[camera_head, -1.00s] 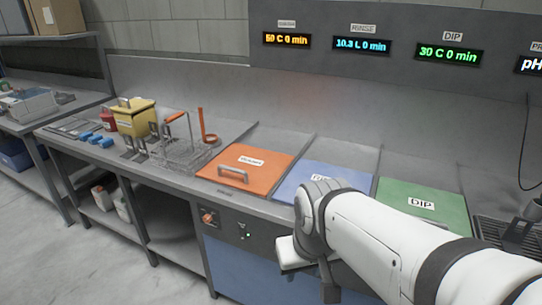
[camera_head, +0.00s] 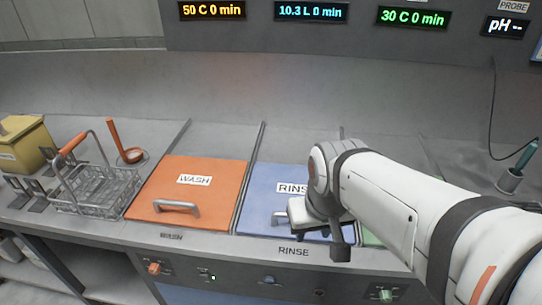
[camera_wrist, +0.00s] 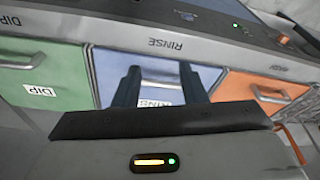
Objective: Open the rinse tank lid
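The blue rinse tank lid (camera_head: 262,190) lies closed and flat in the counter, its RINSE label partly covered by my arm in the head view. Whether a finger touches the handle cannot be told. In the head view the fingertips are hidden by my wrist.
The orange WASH lid (camera_head: 218,178) with its grey handle is closed on the left. The green DIP lid (camera_wrist: 52,78) is on the other side, mostly hidden by my arm in the head view. A wire basket (camera_head: 95,188) stands left of the WASH lid. A control panel (camera_head: 225,272) runs below.

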